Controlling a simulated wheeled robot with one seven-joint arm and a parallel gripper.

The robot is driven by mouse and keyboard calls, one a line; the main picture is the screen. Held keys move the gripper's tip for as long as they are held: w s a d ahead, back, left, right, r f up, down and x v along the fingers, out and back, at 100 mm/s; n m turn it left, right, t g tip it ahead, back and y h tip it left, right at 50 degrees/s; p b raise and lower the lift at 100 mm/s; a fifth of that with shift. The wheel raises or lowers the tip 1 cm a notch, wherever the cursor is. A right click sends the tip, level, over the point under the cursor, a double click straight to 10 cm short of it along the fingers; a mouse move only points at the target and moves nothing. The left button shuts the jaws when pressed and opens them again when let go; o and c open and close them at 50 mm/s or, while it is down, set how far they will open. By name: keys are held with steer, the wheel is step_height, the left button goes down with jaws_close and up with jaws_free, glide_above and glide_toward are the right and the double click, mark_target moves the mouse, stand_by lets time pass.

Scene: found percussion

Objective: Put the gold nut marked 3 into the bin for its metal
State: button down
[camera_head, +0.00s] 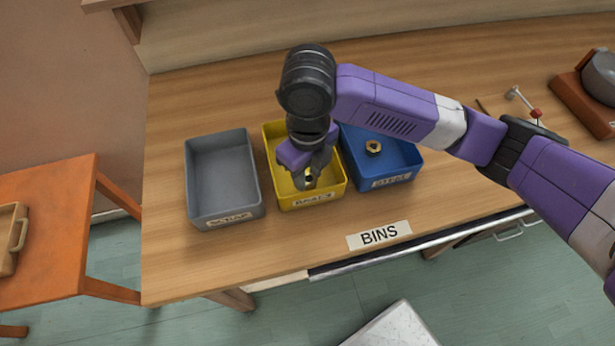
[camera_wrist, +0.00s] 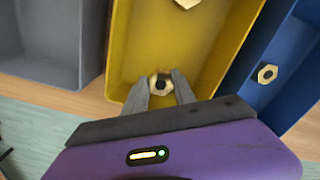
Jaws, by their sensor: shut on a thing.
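My gripper (camera_head: 309,178) is over the yellow bin (camera_head: 334,187), whose front label seems to read BRASS. In the wrist view its two fingers (camera_wrist: 161,88) are shut on a gold nut (camera_wrist: 161,84), held above the yellow bin (camera_wrist: 128,50). No number can be read on the held nut. Another gold nut (camera_wrist: 187,3) lies in the yellow bin, partly cut off by the top of the wrist view. A gold-coloured nut (camera_head: 373,147) lies in the blue bin (camera_head: 408,157), and also shows in the wrist view (camera_wrist: 267,73).
A grey bin (camera_head: 222,170) stands left of the yellow one and looks empty; its label seems to read SCRAP. A BINS sign (camera_head: 379,235) lies near the table's front edge. A small red-ended tool (camera_head: 525,103) lies at the right. Bare wood (camera_head: 190,105) is behind the bins.

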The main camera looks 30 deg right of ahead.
mark_target(308, 178)
steer(key=shift+f, duration=1.25)
steer(key=shift+f, duration=0.15)
steer(key=c, duration=1)
jaws_free()
steer(key=shift+c, duration=0.2)
step_height(308, 178, up, 12)
steer(key=shift+r, duration=0.15)
